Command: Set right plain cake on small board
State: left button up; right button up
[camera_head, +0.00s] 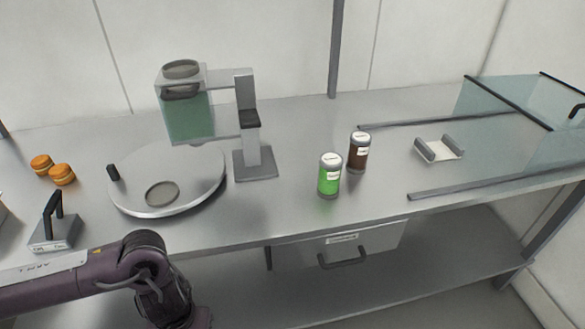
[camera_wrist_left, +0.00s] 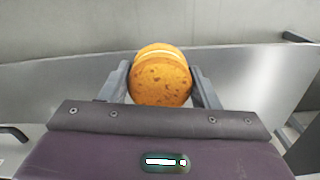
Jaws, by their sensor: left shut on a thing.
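My left gripper (camera_wrist_left: 161,80) is shut on an orange-brown round cake (camera_wrist_left: 159,84) with a pale band near its upper edge in the wrist view. One finger is on each side of it. The gripper and held cake do not show in the head view, where my left arm enters at the lower left. Two more orange rounds (camera_head: 41,164) (camera_head: 62,174) with pale bands sit on the counter at the far left. A small pale board-like piece (camera_head: 441,149) with raised grey ends lies at the right, empty. My right gripper is not in view.
A round turntable (camera_head: 205,169) with a grey disc (camera_head: 162,193) stands left of centre, beside a dispenser (camera_head: 188,117). A green jar (camera_head: 329,177) and a brown jar (camera_head: 358,152) stand mid-counter. Rails (camera_head: 495,181) and a glass cover (camera_head: 510,107) are at the right.

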aim_at(438, 151)
jog(key=i+l, duration=0.1)
jog(key=l, duration=0.65)
jog(key=i+l, duration=0.1)
jog(key=l, duration=0.6)
jog(key=i+l+u, duration=0.1)
jog(key=l, duration=1.35)
jog(key=i+u, duration=0.05)
jog(key=i, duration=0.05)
